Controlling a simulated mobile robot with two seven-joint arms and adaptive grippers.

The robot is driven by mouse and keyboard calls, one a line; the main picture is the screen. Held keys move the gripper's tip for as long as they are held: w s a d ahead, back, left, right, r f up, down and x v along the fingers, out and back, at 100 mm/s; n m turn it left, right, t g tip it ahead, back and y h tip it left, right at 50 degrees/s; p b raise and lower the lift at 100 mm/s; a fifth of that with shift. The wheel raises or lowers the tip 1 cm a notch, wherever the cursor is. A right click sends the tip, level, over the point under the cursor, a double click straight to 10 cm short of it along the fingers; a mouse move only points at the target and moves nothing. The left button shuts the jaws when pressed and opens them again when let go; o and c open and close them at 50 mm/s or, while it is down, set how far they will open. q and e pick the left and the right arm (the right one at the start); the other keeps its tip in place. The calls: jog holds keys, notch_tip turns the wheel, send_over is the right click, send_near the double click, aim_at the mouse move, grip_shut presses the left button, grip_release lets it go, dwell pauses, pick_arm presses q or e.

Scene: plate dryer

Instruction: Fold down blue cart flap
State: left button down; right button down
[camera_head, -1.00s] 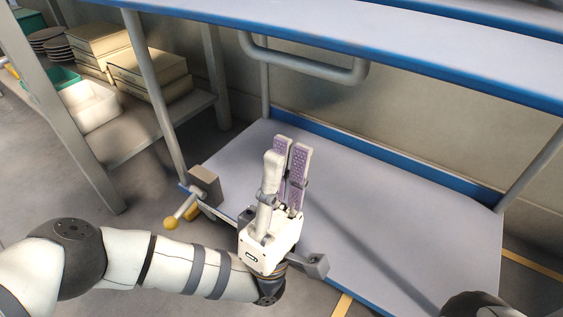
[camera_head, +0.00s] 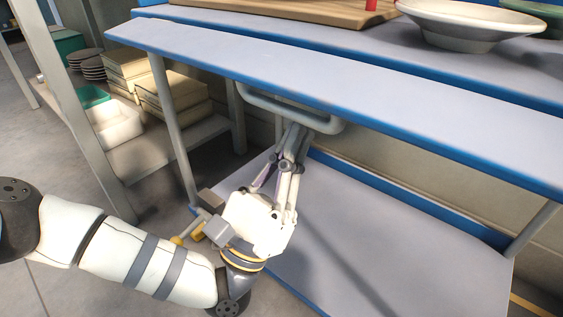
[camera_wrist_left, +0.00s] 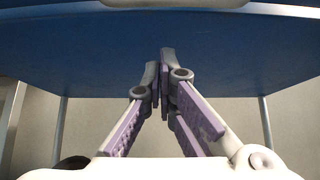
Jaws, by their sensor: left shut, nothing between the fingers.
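The blue cart flap (camera_head: 350,68) stands raised and roughly level at the front of the cart top, with a grey upper face and blue edge. A grey bar handle (camera_head: 330,124) shows beneath it. My left gripper (camera_head: 296,128) is shut and empty, pointing up under the flap by the handle. In the wrist view its closed fingertips (camera_wrist_left: 164,55) lie in front of the flap's blue underside (camera_wrist_left: 90,55); whether they touch it I cannot tell. My right gripper is out of view.
The cart's lower shelf (camera_head: 390,255) is bare below my left gripper. Above, the cart top holds a wooden board (camera_head: 285,10) and a white bowl (camera_head: 470,25). A side rack with boxes (camera_head: 180,90) and dark plates (camera_head: 92,65) stands at the left.

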aim_at(305, 116)
pick_arm(q)
jog(key=r, duration=0.2)
jog(key=s+r, duration=0.1)
jog(key=shift+a+r, duration=0.2)
jog(key=shift+a, duration=0.15)
